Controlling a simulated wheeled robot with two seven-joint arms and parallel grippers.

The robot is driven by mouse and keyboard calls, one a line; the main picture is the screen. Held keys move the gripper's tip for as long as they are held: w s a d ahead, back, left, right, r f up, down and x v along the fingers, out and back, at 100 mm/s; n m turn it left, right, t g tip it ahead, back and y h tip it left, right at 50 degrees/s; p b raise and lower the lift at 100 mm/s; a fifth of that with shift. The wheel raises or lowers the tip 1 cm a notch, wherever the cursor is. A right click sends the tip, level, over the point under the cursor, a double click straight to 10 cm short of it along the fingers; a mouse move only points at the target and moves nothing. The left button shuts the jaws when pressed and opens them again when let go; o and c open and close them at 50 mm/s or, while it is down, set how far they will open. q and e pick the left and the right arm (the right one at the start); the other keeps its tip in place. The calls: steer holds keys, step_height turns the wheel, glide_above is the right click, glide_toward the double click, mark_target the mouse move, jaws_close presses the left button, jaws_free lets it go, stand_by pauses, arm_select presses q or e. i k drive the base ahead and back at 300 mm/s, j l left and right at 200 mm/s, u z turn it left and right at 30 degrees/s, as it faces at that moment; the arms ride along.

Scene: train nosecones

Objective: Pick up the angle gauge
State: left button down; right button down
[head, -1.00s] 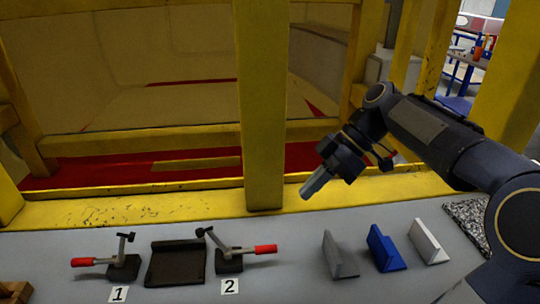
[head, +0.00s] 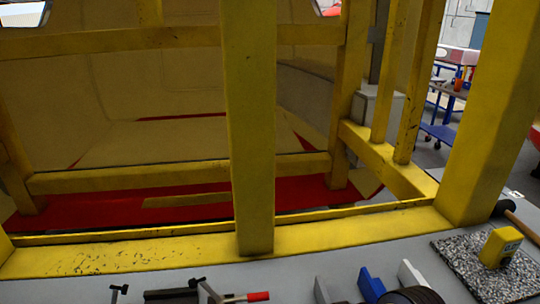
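A small yellow box-shaped device (head: 500,247), which looks like the angle gauge, sits on a speckled granite plate (head: 455,255) at the right of the grey bench in the head view. Its top has a small pale and dark marking that I cannot read. Neither of my grippers is in view. A dark rounded part at the bottom edge, right of centre, looks like part of my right arm. Nothing is seen touching the yellow device.
Grey (head: 321,291), blue (head: 371,283) and white (head: 411,275) angled blocks stand left of the plate. A red-handled clamp (head: 258,296) is further left. A hammer-like tool (head: 508,212) lies behind the plate. Yellow posts (head: 248,130) rise behind the bench.

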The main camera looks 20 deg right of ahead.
mark_target(502, 242)
steer(key=k+l+z, duration=0.1)
steer(key=k+l, duration=0.3)
steer(key=k, duration=0.25)
steer(key=z, duration=1.9)
steer(key=i+l+u, duration=0.2)
steer(key=i+u, duration=0.25)
steer(key=i+l+u, duration=0.25)
steer(key=u, duration=0.2)
steer(key=i+l+u, duration=0.25)
steer(key=l+u, duration=0.15)
